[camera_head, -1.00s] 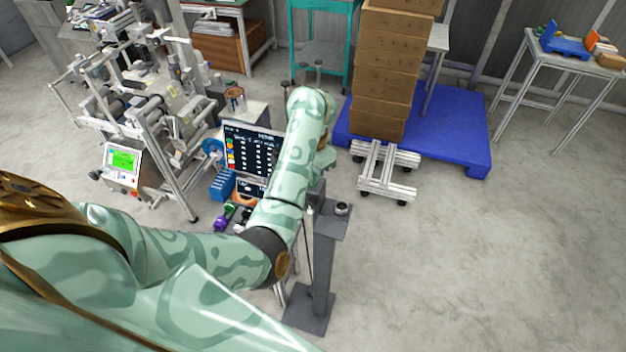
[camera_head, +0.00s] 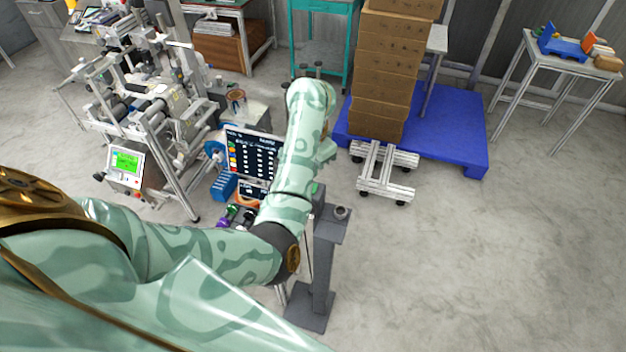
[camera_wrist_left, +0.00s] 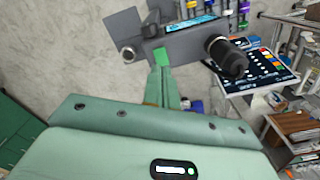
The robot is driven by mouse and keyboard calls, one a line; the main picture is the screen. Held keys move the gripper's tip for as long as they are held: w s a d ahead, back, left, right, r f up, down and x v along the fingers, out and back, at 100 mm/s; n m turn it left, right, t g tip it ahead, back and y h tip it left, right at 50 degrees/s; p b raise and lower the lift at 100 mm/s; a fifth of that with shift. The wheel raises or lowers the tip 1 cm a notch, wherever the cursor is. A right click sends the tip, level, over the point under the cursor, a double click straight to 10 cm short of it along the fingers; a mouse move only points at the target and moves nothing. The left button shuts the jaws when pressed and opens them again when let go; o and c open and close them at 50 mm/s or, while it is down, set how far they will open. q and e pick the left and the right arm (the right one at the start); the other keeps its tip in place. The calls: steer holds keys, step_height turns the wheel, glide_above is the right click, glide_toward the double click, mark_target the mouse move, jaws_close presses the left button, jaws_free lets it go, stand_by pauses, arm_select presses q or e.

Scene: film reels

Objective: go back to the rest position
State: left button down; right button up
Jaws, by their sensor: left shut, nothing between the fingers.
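My left arm (camera_head: 300,160) reaches in from the left in the head view, and its forearm hides most of the hand. In the left wrist view my left gripper (camera_wrist_left: 163,72) is shut, with its two narrow green fingers together and nothing between them. It points at a grey stand (camera_wrist_left: 190,45) with a black cylinder (camera_wrist_left: 228,57) on it; I cannot tell whether the fingers touch the stand. My right gripper is in neither view.
The grey stand's post (camera_head: 322,262) rises beside my forearm. A dark screen (camera_head: 250,158) and blue reels (camera_head: 222,186) lie behind the arm. A metal machine (camera_head: 150,115) stands left, a cart (camera_head: 385,172) and blue pallet (camera_head: 455,130) behind. Floor at right is clear.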

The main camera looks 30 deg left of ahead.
arm_select(q)
steer(key=shift+r+p, duration=0.3)
steer(key=shift+r, duration=0.45)
